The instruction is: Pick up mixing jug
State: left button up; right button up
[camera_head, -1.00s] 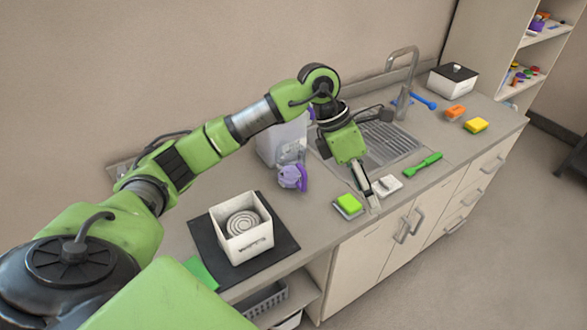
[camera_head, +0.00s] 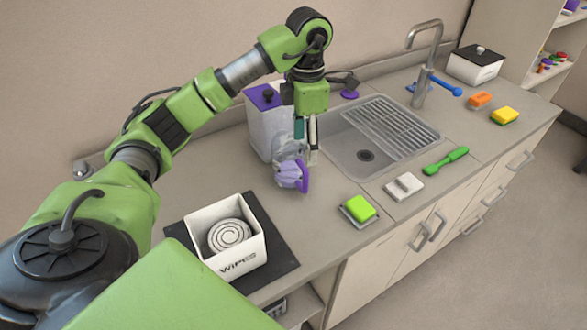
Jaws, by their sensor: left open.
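A clear jug with a purple handle (camera_head: 303,178), which looks like the mixing jug, is on the counter left of the sink. A ribbed pale purple part shows at its front. My left gripper (camera_head: 306,142) is open and points down from above, its fingers at the jug's upper right side. The fingers overlap the jug in the picture, and I cannot tell whether they touch it. The far side of the jug is partly hidden behind the gripper. My right gripper is not in view.
A tall whitish container with a purple lid (camera_head: 262,97) stands close behind the jug. The sink (camera_head: 350,168) is to the right. A white wipes box (camera_head: 205,262) stands on a dark mat front left. A green sponge (camera_head: 360,208) lies near the counter's front edge.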

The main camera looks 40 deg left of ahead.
aim_at(304, 170)
pick_arm(q)
notch_tip(304, 170, down, 8)
jog(key=shift+s+r+p, duration=0.1)
jog(key=shift+p, duration=1)
jog(key=shift+f, duration=0.3)
jog(key=shift+f+p, duration=0.3)
jog(key=shift+p, duration=0.05)
notch_tip(304, 170, down, 4)
jog(key=shift+f+p, duration=0.1)
jog(key=shift+p, duration=1.05)
jog(key=shift+f, duration=0.25)
jog(key=c, duration=0.4)
jog(key=shift+r, duration=0.1)
jog(key=c, duration=1.2)
